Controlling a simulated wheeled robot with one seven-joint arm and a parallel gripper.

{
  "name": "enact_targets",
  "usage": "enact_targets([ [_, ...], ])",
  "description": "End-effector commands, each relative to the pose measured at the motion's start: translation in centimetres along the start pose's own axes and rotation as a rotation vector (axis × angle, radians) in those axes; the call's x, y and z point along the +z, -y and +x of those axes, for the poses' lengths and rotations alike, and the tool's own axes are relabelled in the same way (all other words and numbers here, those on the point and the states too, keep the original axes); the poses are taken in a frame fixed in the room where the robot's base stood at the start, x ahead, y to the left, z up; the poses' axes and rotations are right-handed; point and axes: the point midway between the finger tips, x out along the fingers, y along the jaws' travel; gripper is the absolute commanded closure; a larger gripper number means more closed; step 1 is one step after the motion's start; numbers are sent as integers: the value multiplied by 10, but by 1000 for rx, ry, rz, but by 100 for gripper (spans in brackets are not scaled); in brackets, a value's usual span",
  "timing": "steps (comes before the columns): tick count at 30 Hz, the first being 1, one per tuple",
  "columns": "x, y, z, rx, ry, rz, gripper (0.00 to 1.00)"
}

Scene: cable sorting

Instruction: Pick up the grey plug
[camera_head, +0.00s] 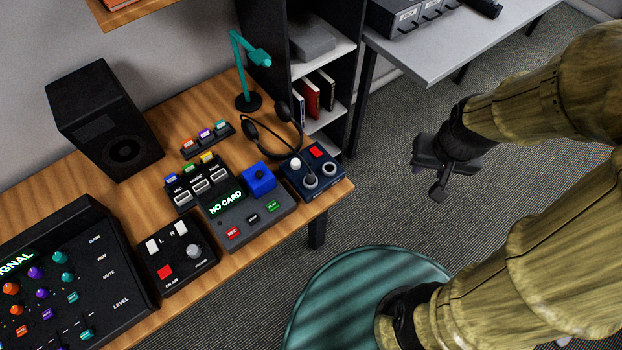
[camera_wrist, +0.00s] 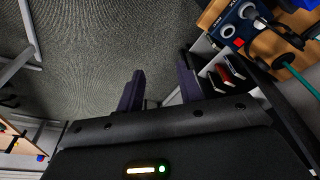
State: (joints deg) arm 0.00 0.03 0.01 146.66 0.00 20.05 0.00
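A navy box (camera_head: 301,190) sits at the right end of the wooden desk (camera_head: 330,200), with a white knob, a red button and two grey round parts (camera_head: 310,182). I cannot tell whether one of these grey parts is the grey plug. The box also shows at the top right of the wrist view (camera_wrist: 222,24). My gripper (camera_head: 437,181) hangs over the floor, right of the desk and well apart from the box. In the wrist view its two dark fingers (camera_wrist: 160,88) stand apart with only carpet between them; it is open and empty.
A headset (camera_head: 250,130), a teal lamp (camera_head: 246,75) and a "NO CARD" device (camera_head: 240,215) with a blue knob crowd the box. A black shelf (camera_head: 357,75) stands behind it. A grey table (camera_head: 450,50) is at the back. A teal round stool (camera_head: 340,290) is in front; carpet between is free.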

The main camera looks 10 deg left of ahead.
Motion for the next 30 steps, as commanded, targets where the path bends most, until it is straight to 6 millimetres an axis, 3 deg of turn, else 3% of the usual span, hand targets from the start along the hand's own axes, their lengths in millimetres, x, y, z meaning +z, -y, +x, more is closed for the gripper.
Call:
enact_targets([
  [2, 0, 0, 0, 0, 0, 0, 64],
  [4, 0, 0, 0, 0, 0, 0, 54],
  [7, -5, 6, 1, -4, 6, -18, 53],
  [11, -22, 30, 6, -18, 34, -93, 53],
  [14, -41, 66, 15, -34, 72, -193, 53],
  [18, -61, 138, 33, -55, 135, -362, 53],
  [24, -59, 228, 56, -69, 206, -552, 53],
  [27, -56, 249, 62, -70, 222, -592, 53],
  [30, -54, 254, 64, -70, 225, -603, 53],
])
